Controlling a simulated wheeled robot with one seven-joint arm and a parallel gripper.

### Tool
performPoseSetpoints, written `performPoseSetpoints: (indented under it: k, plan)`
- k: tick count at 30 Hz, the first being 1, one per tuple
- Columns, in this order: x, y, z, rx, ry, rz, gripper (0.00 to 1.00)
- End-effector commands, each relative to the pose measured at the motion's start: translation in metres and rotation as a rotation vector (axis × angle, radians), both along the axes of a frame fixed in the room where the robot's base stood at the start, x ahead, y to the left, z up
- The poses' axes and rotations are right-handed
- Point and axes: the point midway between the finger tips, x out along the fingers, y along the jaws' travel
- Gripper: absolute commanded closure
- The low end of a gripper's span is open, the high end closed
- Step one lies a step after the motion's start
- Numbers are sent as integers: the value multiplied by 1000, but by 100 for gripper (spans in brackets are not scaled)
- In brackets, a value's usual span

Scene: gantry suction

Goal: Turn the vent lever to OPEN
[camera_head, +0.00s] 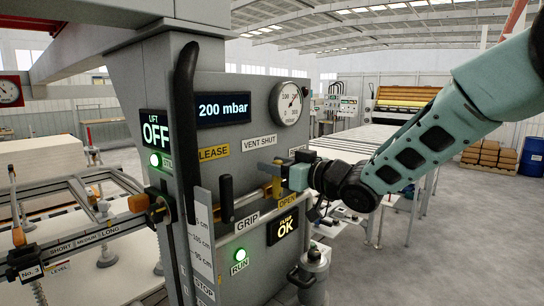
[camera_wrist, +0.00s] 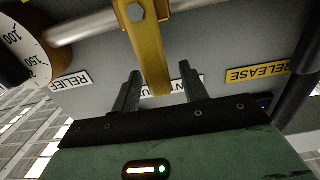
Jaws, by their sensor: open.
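My gripper (camera_head: 281,170) is at the lever, coming from the right. In the wrist view my gripper (camera_wrist: 158,88) is open, one finger on each side of the lever. I cannot tell whether either finger touches it. The label behind the lever is mostly hidden.
A round gauge (camera_head: 286,103) and a 200 mbar display (camera_head: 222,108) sit above. A black handle (camera_head: 226,198) stands left of the lever, and a long black lever (camera_head: 186,120) farther left. A grey canister (camera_head: 313,265) stands below my gripper.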

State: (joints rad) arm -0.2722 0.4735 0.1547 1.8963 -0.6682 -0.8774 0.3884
Motion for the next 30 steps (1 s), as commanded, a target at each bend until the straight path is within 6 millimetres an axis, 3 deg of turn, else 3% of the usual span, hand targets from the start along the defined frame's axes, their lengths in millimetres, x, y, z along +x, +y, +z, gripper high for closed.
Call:
performPoseSetpoints:
  k: [5,14,18,19,30]
  plan:
    - [8,10,0,-1,1,0,56]
    - [9,11,0,-1,-1,-1,56]
    - [9,11,0,-1,-1,-1,95]
    - [9,11,0,-1,0,-1,100]
    - [12,8,0,27,36,-2,100]
